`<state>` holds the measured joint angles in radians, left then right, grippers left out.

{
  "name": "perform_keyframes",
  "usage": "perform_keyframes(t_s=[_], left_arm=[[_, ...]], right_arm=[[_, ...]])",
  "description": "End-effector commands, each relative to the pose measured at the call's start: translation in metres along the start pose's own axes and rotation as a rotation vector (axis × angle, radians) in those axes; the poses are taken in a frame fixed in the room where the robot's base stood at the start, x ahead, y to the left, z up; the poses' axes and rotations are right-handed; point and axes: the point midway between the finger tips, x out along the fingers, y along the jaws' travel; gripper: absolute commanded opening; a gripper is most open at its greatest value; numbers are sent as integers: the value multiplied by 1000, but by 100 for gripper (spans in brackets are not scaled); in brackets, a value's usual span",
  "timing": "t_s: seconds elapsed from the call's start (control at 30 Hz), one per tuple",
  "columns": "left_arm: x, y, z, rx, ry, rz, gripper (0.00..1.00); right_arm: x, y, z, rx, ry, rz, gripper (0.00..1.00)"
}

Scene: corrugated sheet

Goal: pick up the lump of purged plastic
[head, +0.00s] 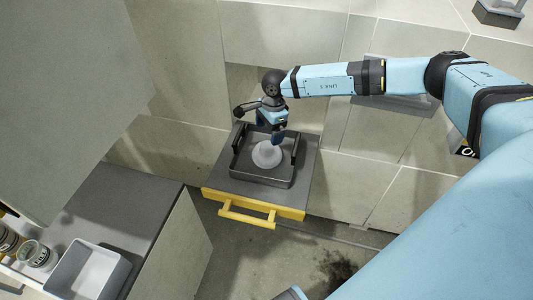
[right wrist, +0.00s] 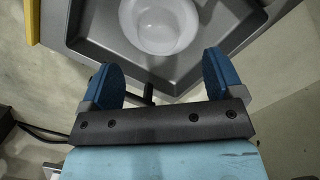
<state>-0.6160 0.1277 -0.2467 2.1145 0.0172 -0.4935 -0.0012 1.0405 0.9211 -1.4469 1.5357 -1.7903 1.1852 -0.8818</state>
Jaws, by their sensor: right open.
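A pale, rounded, whitish lump (head: 267,155) lies in a dark grey tray (head: 262,180); I take it for the purged plastic. In the right wrist view the lump (right wrist: 160,25) is at the top middle, beyond the fingertips and partly cut off by the frame edge. My right gripper (head: 271,130) is above the back part of the tray, pointing down, with its blue fingers spread. In the right wrist view the gripper (right wrist: 157,65) is open, with nothing between its fingers. My left gripper is not in view.
The tray sits on a grey pulled-out drawer (head: 310,168) with a yellow front and handle (head: 247,217). Raised dark handles stand at the tray's sides. At lower left, a grey counter (head: 120,205) holds a light grey bin (head: 75,285) and jars (head: 35,255). Panelled wall stands behind.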

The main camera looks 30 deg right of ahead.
Motion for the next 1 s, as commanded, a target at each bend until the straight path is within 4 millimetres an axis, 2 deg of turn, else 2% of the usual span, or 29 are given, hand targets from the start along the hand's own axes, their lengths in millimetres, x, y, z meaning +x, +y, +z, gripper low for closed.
perform_keyframes(t_s=[0.1, 0.37, 0.6, 0.87, 1.0], left_arm=[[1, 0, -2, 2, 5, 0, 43], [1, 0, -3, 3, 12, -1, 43], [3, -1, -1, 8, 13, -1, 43], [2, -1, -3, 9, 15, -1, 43], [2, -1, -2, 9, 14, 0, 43]], right_arm=[[14, 0, 0, 0, 0, 1, 87], [31, 2, 1, 0, -1, 2, 87], [66, 3, 1, 1, -2, 1, 87], [69, 4, 1, 1, -3, 0, 87], [69, 4, 1, 1, -2, 0, 55]])
